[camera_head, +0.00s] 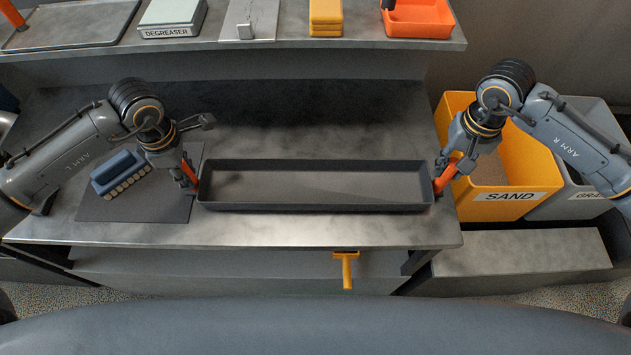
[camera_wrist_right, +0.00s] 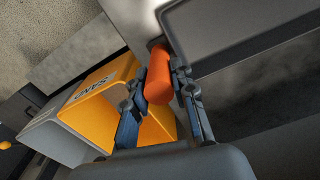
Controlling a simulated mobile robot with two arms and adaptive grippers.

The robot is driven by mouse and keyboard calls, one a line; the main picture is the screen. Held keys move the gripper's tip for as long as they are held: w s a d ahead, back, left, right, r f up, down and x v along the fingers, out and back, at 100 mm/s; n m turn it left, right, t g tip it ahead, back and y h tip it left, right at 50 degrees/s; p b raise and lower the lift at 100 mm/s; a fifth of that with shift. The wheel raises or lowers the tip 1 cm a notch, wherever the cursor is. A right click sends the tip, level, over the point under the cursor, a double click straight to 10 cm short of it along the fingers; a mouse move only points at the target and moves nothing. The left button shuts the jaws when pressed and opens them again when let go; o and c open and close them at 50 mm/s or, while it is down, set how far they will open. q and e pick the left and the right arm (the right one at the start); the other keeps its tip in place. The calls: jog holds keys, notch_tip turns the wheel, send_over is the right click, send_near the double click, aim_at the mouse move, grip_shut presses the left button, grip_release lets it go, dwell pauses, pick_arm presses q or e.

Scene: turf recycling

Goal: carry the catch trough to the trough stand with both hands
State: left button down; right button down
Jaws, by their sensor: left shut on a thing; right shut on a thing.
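The catch trough (camera_head: 315,200) is a long, shallow dark grey tray with an orange handle at each end. It lies level across the steel bench in the head view; I cannot tell whether it touches the top. It looks empty. My left gripper (camera_head: 190,184) is shut on the left orange handle. My right gripper (camera_head: 441,183) is shut on the right orange handle (camera_wrist_right: 158,75), which shows between the fingers in the right wrist view. The trough's end (camera_wrist_right: 215,30) is at the upper right there. I cannot tell which thing is the trough stand.
A blue brush (camera_head: 120,172) lies on a dark mat (camera_head: 165,207) at the bench's left. A yellow SAND bin (camera_head: 500,205) and a grey bin (camera_head: 570,208) stand right of the bench. A low grey block (camera_head: 520,255) is in front of them. A shelf (camera_head: 150,48) runs behind.

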aim_at(457, 158)
jog(key=shift+r+p, duration=2.15)
jog(key=shift+r, duration=0.25)
